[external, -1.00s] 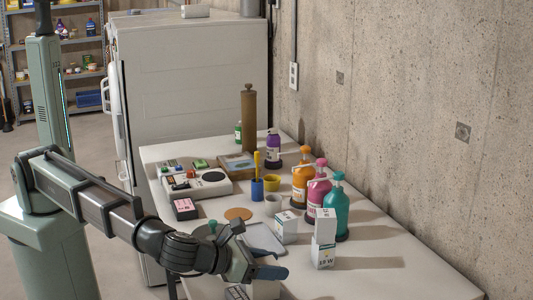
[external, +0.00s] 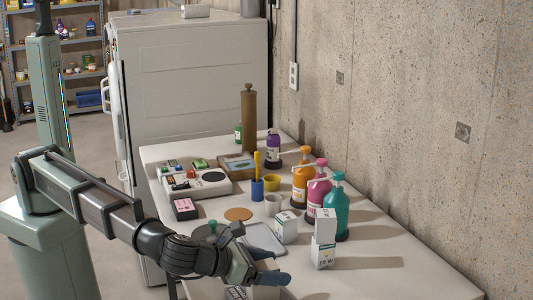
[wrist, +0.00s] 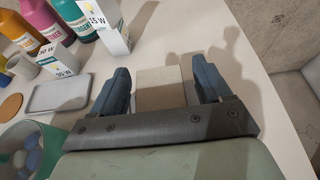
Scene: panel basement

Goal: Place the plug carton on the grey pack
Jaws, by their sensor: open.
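My gripper (external: 279,266) is open over the near edge of the table. In the wrist view its two dark blue fingers (wrist: 161,76) stand on either side of a plain cardboard-coloured box (wrist: 160,74), with gaps at both sides. I cannot read any label on it, so I cannot confirm it is the plug carton.
White bulb boxes (external: 286,227) (external: 323,250) stand beyond the slab, two of them stacked. Pump bottles (external: 336,210) line the wall side. A green container (wrist: 30,150) with blue pieces is near my gripper's left. The table's right end (external: 400,275) is clear.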

